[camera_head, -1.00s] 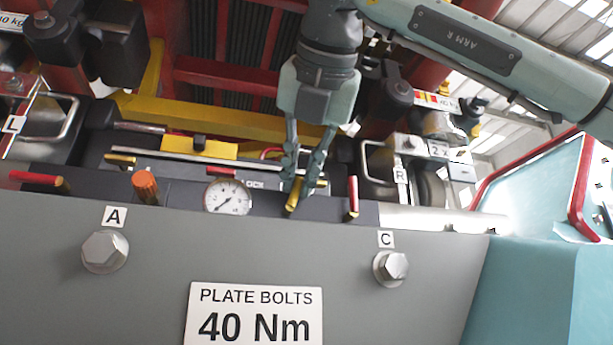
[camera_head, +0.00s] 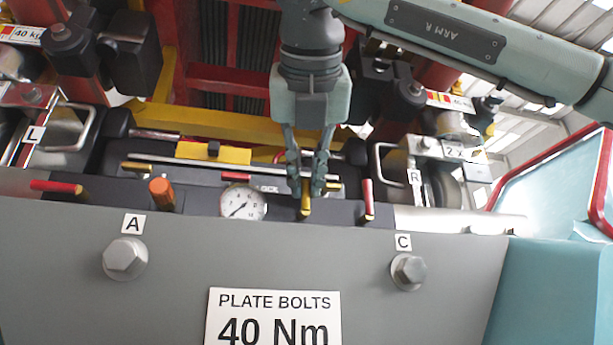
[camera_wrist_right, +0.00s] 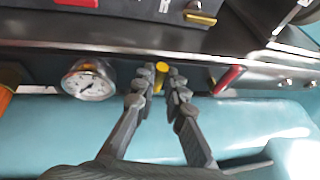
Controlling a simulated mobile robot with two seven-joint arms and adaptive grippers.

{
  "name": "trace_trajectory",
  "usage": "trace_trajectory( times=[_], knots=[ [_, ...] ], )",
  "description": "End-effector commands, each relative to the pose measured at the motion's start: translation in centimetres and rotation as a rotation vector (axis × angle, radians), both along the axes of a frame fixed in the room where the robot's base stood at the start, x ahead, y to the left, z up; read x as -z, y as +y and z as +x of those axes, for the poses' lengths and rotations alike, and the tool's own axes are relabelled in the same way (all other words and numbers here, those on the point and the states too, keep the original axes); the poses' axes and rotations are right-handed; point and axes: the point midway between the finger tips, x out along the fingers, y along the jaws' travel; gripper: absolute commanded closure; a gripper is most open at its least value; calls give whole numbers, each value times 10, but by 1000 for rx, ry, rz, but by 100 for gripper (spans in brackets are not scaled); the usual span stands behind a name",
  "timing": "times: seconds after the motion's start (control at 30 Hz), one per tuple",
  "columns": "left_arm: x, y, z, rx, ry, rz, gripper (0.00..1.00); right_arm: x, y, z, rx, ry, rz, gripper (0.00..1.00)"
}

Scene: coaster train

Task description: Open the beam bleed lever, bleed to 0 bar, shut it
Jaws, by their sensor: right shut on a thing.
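A short yellow lever (camera_head: 305,205) stands on the dark beam behind the grey plate. I take it for the bleed lever; no label on it is readable. My right gripper (camera_head: 306,184) reaches down from above and is shut on this lever, one finger on each side. In the right wrist view the yellow lever tip (camera_wrist_right: 160,70) shows between the fingertips of my right gripper (camera_wrist_right: 160,88). A round white pressure gauge (camera_head: 243,203) sits just left of the lever. Its needle points to the lower left; the figures are too small to read surely. My left gripper is not in view.
Close by are a red lever (camera_head: 367,198) on the right, an orange knob (camera_head: 161,194) and another red lever (camera_head: 57,187) on the left. The grey plate (camera_head: 170,300) with bolts A and C stands in front. Handles L and R flank the beam.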

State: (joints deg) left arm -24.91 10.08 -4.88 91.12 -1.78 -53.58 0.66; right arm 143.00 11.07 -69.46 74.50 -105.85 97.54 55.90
Motion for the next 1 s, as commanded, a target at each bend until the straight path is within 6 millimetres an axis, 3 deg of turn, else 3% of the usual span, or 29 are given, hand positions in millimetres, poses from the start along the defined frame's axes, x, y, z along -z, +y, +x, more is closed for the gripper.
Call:
trace_trajectory(
  times=[0.07,0.1,0.23,0.43,0.63,1.0],
  knots=[
    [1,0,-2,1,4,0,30,1,1,0,-1,2,-3,100],
    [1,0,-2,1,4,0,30,1,1,0,-1,2,-3,85],
    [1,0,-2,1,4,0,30,1,1,0,-1,2,-2,69],
    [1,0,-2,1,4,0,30,1,0,0,-1,1,0,68],
    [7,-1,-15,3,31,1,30,-2,0,-6,-1,0,0,68],
    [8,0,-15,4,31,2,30,-23,-5,-55,-2,-2,0,68]
  ],
)
